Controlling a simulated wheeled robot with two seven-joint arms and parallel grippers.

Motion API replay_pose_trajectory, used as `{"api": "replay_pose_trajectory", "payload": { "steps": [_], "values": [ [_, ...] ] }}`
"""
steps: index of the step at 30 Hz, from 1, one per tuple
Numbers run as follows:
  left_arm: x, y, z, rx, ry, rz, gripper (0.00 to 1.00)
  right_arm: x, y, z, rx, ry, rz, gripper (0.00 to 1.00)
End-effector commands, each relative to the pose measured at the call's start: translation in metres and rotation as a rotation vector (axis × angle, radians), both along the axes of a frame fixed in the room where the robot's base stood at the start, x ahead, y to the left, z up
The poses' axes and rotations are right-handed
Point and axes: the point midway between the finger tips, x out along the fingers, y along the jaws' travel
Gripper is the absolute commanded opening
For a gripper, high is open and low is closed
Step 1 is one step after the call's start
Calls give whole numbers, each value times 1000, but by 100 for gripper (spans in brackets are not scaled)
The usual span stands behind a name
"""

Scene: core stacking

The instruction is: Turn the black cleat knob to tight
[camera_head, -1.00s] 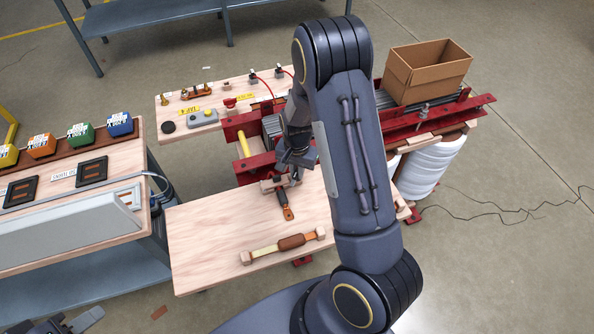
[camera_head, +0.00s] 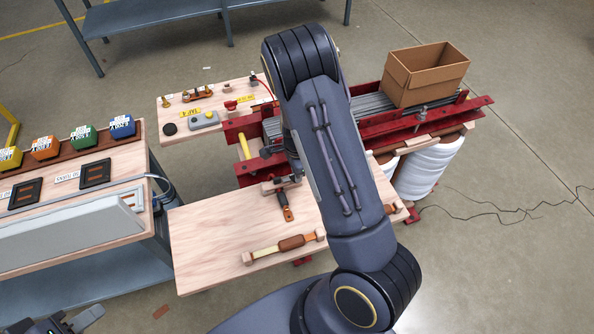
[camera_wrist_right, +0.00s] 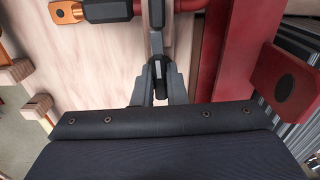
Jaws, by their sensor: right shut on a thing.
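The black cleat knob (camera_wrist_right: 158,82) shows in the right wrist view, between the two grey fingers of my right gripper (camera_wrist_right: 158,66). The fingers converge and are shut on it. The knob sits over the pale wooden top, left of a red upright beam. In the head view my right forearm covers most of this gripper, and I cannot make out the knob or its setting there. My left gripper (camera_head: 75,322) is at the bottom left edge of the head view, partly cut off and away from the bench; its jaws are unclear.
A red steel frame (camera_head: 245,125) crosses the wooden bench (camera_head: 215,225). A black and orange-brown tool (camera_head: 285,206) lies near the frame. A wooden-ended bar (camera_head: 290,243) lies in front. A cardboard box (camera_head: 425,75) stands behind. The bench's left front is clear.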

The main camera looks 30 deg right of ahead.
Motion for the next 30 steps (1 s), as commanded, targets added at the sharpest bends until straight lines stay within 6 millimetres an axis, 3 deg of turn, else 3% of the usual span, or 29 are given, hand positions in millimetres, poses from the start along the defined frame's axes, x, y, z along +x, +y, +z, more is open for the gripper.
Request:
{"api": "replay_pose_trajectory", "payload": {
  "steps": [21, 22, 23, 30],
  "values": [
    [0, 0, 3, 0, 0, 0, 36, 1, 0, 1, -1, -3, -72, 0],
    [0, 0, 3, 0, 0, 0, 36, 1, 0, 1, 0, -3, -71, 16],
    [0, 0, 3, 0, 0, 0, 36, 1, 0, 1, -1, -3, -71, 20],
    [0, 0, 3, 0, 0, 0, 36, 0, 0, 0, 0, -1, -70, 21]
  ]
}}
